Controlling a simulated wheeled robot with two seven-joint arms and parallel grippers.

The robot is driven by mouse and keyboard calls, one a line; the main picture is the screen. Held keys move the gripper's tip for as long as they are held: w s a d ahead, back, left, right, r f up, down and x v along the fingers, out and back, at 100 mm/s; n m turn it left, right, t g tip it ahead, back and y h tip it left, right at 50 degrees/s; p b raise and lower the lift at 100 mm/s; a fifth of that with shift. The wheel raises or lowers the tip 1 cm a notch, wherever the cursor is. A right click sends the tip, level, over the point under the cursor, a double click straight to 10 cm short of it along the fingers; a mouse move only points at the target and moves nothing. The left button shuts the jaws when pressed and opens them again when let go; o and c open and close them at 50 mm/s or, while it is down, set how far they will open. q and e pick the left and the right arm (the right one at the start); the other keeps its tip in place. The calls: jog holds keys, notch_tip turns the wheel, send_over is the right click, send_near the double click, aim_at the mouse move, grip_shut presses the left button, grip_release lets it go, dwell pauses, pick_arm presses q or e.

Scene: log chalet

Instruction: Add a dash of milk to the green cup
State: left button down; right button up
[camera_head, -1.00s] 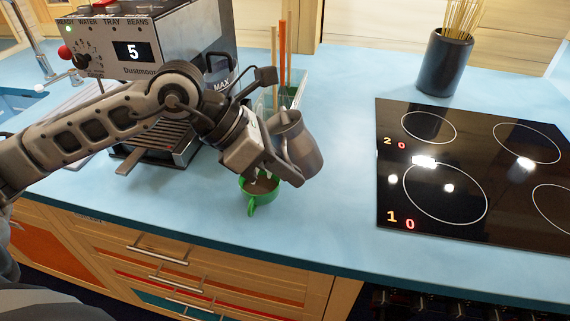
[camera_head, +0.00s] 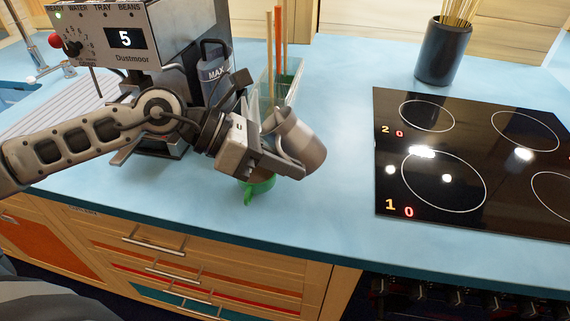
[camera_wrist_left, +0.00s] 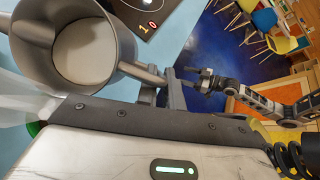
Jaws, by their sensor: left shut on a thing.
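My left gripper (camera_head: 262,158) is shut on a grey metal milk jug (camera_head: 303,143). The jug is tilted, its top leaning left, above the counter. In the left wrist view the jug (camera_wrist_left: 112,52) is seen from its open top, with white milk (camera_wrist_left: 84,52) inside. The green cup (camera_head: 258,187) stands on the counter just below my left gripper, which hides most of it, including its opening. A sliver of green (camera_wrist_left: 36,128) shows at the left of the wrist view. My right gripper (camera_wrist_left: 208,80) is small in the wrist view, away from the jug.
A coffee machine (camera_head: 125,38) stands behind my left arm. A clear container with sticks (camera_head: 285,85) is behind the jug. A black hob (camera_head: 470,160) lies to the right, with a dark utensil pot (camera_head: 443,52) behind it. Blue counter (camera_head: 335,190) between jug and hob is clear.

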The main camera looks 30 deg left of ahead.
pick_arm(q)
jog(key=shift+f+b, duration=0.15)
jog(key=shift+b, duration=0.15)
jog(key=shift+h+b, duration=0.5)
pick_arm(e)
jog(key=shift+w+a+f, duration=0.1)
jog(key=shift+a+f, duration=0.25)
jog(key=shift+f, duration=0.05)
pick_arm(q)
jog(key=shift+t+h+b, duration=0.3)
jog(key=shift+h+b, duration=0.2)
jog(key=shift+b, duration=0.55)
pick_arm(e)
jog(key=shift+w+f, duration=0.1)
jog(key=shift+f, duration=0.25)
pick_arm(q)
jog(key=shift+b, duration=0.55)
jog(key=shift+a+h+b, duration=0.1)
jog(key=shift+h+b, duration=0.25)
jog(key=shift+h, duration=0.05)
pick_arm(e)
jog(key=shift+a+f+y, duration=0.15)
jog(key=shift+f+y, duration=0.15)
jog(key=shift+f, duration=0.2)
jog(key=shift+f, duration=0.1)
